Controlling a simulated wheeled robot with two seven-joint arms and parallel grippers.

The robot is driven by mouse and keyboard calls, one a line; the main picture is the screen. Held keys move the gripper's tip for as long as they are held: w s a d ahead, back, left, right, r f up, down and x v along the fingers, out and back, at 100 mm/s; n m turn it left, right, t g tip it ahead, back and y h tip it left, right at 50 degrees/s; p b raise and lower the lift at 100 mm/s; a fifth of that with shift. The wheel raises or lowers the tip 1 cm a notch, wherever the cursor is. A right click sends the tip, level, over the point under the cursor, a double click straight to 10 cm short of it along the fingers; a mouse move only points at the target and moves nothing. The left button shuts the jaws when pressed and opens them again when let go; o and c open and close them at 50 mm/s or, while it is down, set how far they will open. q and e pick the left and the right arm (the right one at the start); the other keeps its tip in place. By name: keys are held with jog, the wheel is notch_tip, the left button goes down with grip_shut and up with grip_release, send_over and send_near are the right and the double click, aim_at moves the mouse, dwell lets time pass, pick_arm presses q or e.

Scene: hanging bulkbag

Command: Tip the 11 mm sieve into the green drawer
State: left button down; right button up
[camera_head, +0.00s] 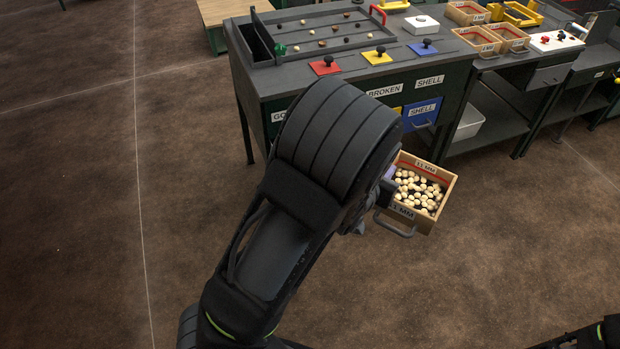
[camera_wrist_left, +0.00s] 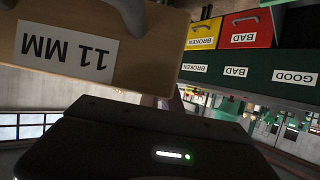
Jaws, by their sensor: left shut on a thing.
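The 11 mm sieve (camera_head: 428,224) is a wooden box with "11 MM" labels and grey handles, holding many pale nuts. It is in the air in front of the bench and looks about upright. My left gripper (camera_head: 380,195) is shut on the sieve at its left side, and my wrist hides most of the fingers. In the left wrist view the sieve (camera_wrist_left: 120,72) fills the upper left, its label upside down. The green drawer is not visible; my arm covers that part of the bench in the head view. The "GOOD" label (camera_wrist_left: 295,78) shows in the left wrist view.
The bench (camera_head: 270,85) has a sorting tray and red, yellow and blue lids on top. The blue "SHELL" drawer (camera_head: 421,112) faces the sieve. Red (camera_wrist_left: 246,30) and yellow (camera_wrist_left: 203,35) drawers show in the wrist view. The floor is clear.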

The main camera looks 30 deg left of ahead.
dwell(0.3)
pick_arm(q)
jog(key=shift+w+a, duration=0.1)
jog(key=w+a+f+n+g+y, duration=0.1)
jog(key=w+a+f+n+y, duration=0.15)
jog(key=a, duration=0.25)
jog(key=w+a+f+n+g+y, duration=0.1)
jog(key=a+n+y, duration=0.2)
jog(key=a, duration=0.2)
jog(key=s+a+f+n+g+y+p, duration=0.1)
jog(key=s+a+f+n+g+y, duration=0.1)
jog(key=a+f+n+y, duration=0.3)
notch_tip(320, 180, down, 4)
jog(key=shift+a+r+n+g+y+p, duration=0.25)
jog(key=shift+a+n+g+y+p, duration=0.1)
jog(key=shift+a+g, duration=0.7)
jog(key=shift+s+a+r, duration=0.15)
jog(key=shift+a+r, duration=0.05)
jog(key=shift+a, duration=0.15)
